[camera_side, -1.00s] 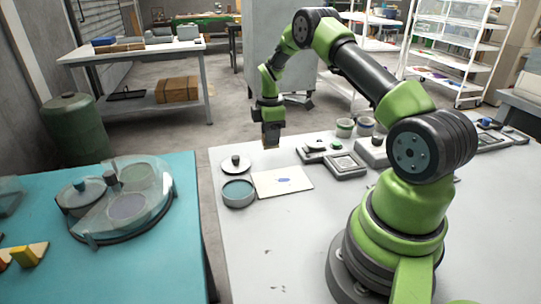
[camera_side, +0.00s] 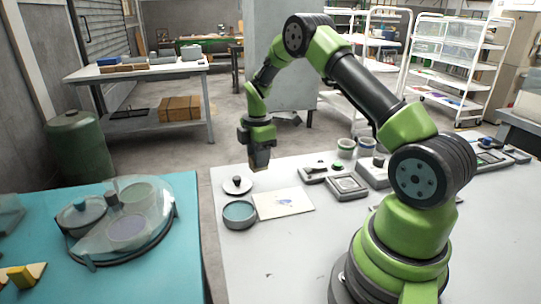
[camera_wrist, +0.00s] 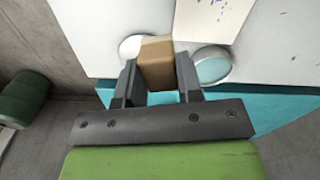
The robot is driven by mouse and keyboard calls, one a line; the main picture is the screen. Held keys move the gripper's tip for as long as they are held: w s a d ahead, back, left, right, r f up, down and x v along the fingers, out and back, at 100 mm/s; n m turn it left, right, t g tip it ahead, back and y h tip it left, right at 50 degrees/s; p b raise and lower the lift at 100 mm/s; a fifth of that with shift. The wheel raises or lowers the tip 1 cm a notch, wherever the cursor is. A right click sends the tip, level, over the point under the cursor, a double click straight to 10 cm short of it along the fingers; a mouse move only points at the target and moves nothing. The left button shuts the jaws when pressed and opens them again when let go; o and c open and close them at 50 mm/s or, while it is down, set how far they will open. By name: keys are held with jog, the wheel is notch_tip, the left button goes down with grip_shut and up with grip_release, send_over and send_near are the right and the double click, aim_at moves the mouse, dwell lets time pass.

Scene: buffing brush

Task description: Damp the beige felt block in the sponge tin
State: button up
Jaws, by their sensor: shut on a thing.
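My gripper (camera_wrist: 160,85) is shut on the beige felt block (camera_wrist: 156,62), which sits between its two fingers. In the side view my gripper (camera_side: 260,160) hangs over the back left of the white table, with the block at its lower end. The round sponge tin (camera_side: 239,214) stands open near the table's left edge, with a teal surface inside. It lies nearer the camera than the gripper and a little left. In the wrist view the tin (camera_wrist: 212,66) is just right of the block, apart from it.
A white lid with a black knob (camera_side: 237,185) lies behind the tin, close to the gripper. A pale card with blue marks (camera_side: 284,203) lies right of the tin. Small trays (camera_side: 347,187) and cups (camera_side: 346,147) stand farther right. A teal table (camera_side: 150,265) is at left.

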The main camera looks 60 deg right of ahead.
jog(key=s+a+r+n, duration=0.1)
jog(key=a+r+n, duration=0.1)
jog(key=a+n, duration=0.65)
jog(key=m, duration=0.2)
send_over(239, 212)
jog(key=shift+f, duration=3)
jog(key=shift+f, duration=0.6)
notch_tip(239, 212, up, 7)
jog(key=s+a+r+m, duration=0.5)
jog(key=r+m, duration=0.3)
jog(key=m, duration=1)
jog(key=shift+s+a, duration=0.35)
jog(key=shift+s, duration=0.1)
